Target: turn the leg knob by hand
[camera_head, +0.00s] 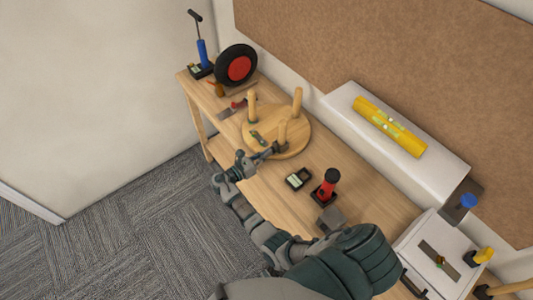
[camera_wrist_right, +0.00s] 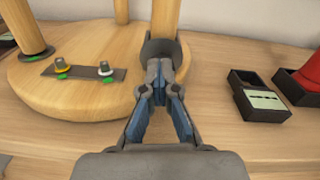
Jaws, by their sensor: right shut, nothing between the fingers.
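A round wooden stool seat (camera_head: 300,142) lies upside down on the workbench, with three wooden legs standing up from it. The nearest leg (camera_head: 282,130) has a dark grey knob (camera_wrist_right: 160,46) around its base, best seen in the right wrist view. My right gripper (camera_wrist_right: 160,72) is shut and empty, its fingertips together right in front of this knob. Whether they touch it I cannot tell. In the head view my right gripper (camera_head: 272,151) reaches over the seat's near edge. The knob's far side is hidden. My left gripper is not in view.
A dark plate with two small knobs (camera_wrist_right: 84,70) lies on the seat. A small black box (camera_head: 298,178) and a red-topped tool (camera_head: 328,186) stand right of the seat. A black wheel with red hub (camera_head: 237,66) stands at the far left. A white shelf (camera_head: 400,120) runs along the wall.

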